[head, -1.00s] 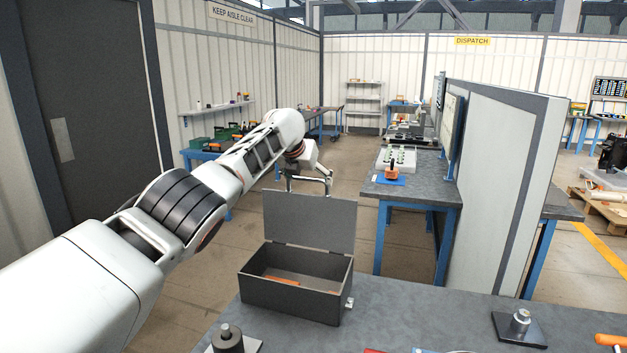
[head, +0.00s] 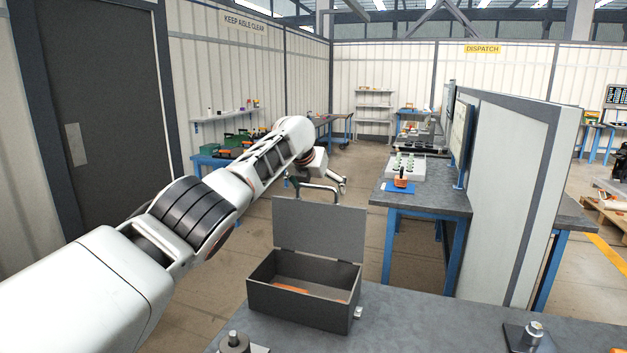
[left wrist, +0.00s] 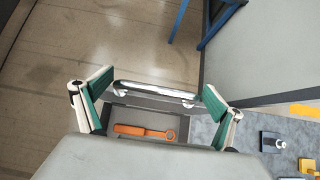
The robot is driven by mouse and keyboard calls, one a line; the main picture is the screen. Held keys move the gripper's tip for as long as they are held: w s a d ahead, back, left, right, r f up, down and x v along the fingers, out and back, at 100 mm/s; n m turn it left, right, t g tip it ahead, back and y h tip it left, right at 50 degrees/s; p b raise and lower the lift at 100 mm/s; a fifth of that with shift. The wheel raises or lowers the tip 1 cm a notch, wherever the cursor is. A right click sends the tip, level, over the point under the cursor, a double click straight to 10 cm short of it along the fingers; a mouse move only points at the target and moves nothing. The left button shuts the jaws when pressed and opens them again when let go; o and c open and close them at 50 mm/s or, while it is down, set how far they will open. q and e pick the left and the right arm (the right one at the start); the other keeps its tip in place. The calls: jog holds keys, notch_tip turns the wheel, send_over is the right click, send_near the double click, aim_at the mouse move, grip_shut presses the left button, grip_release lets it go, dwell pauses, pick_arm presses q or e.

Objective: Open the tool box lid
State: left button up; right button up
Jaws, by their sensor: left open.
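The dark grey tool box (head: 300,309) stands on the near bench, and its lid (head: 320,230) is raised about upright at the back. An orange wrench-like tool lies inside the box and shows in the left wrist view (left wrist: 145,131). My left gripper (head: 318,188) is just behind and above the lid's top edge, partly hidden by it. In the left wrist view my left gripper (left wrist: 158,98) is open, its green-padded fingers wide apart on either side of a shiny bar handle (left wrist: 155,90) beside the lid's edge. Contact cannot be told. My right gripper is not in view.
The near bench (head: 420,325) carries a metal fitting on a dark plate (head: 526,337) at right and another fitting (head: 235,342) at front left. A second bench (head: 425,199) and a partition (head: 505,180) stand behind. Open floor lies behind the box.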

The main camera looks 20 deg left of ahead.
pick_arm(q)
jog(key=v, duration=1.2)
jog(key=shift+f, duration=0.1)
dwell(0.5)
